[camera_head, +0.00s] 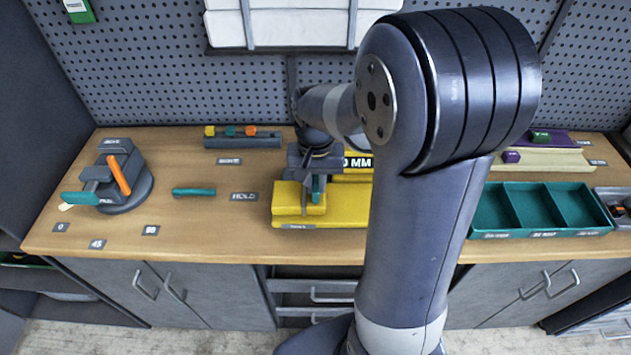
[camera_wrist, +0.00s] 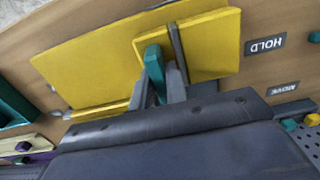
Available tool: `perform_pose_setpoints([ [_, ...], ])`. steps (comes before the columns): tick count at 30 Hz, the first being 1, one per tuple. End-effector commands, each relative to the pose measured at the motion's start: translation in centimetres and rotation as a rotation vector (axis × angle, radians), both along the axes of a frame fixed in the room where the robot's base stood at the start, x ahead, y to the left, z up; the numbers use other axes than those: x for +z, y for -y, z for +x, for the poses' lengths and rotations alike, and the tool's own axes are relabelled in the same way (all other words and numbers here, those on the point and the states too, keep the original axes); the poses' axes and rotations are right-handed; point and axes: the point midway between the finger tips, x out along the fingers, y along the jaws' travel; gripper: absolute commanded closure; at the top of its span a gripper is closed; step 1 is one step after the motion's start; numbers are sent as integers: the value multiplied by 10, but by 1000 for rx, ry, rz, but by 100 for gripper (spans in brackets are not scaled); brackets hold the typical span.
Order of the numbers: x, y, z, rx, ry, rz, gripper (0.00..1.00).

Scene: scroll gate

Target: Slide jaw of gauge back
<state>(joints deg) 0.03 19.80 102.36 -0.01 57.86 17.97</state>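The gauge (camera_head: 345,212) is a yellow stepped body on the bench with a "0 MM" label, partly hidden behind my arm. Its yellow jaw block (camera_head: 288,196) stands at its left end and shows as a yellow plate in the wrist view (camera_wrist: 212,45). A teal upright handle (camera_wrist: 153,65) stands at the jaw, beside a thin dark grey bar (camera_wrist: 178,45). My gripper (camera_head: 312,180) points down over the jaw. In the wrist view its grey fingers (camera_wrist: 158,92) lie close on both sides of the teal handle and appear shut on it.
A grey fixture with an orange lever (camera_head: 119,175) stands at the left. A teal bar (camera_head: 193,192) lies near the HOLD label (camera_head: 244,197). A grey rail with coloured knobs (camera_head: 242,140) is behind. A teal compartment tray (camera_head: 540,207) sits right.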

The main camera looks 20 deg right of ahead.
Motion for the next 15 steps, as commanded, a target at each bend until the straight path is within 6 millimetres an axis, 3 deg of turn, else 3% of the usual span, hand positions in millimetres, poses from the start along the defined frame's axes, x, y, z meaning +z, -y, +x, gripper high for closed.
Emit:
perform_pose_setpoints([
  [4, 0, 0, 0, 0, 0, 0, 100],
  [15, 0, 0, 0, 0, 0, 0, 100],
])
